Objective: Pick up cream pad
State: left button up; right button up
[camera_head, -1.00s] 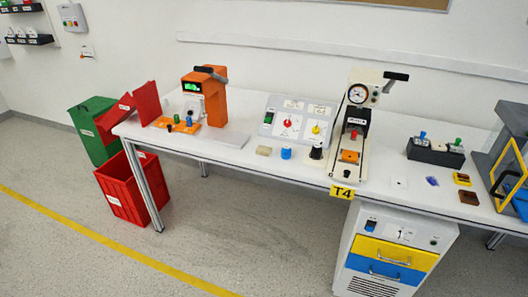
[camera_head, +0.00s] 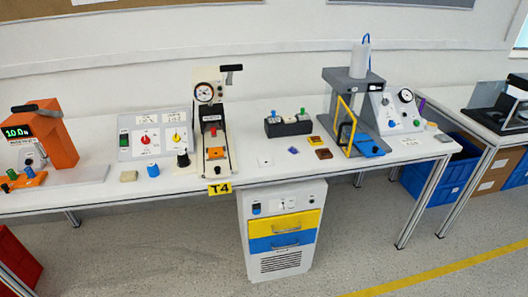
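A small cream block-like pad (camera_head: 128,176) lies on the white table (camera_head: 95,200) near its front edge. Neither of my grippers is in view.
An orange device (camera_head: 58,140) stands at the left and a gauge press (camera_head: 212,125) right of the panel. A grey press with a yellow guard (camera_head: 350,100) stands further right. A drawer cabinet (camera_head: 283,230) is under the table; the floor in front is clear.

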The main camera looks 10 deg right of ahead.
aim_at(129, 176)
jog(key=i+j+u, duration=0.1)
jog(key=i, duration=0.9)
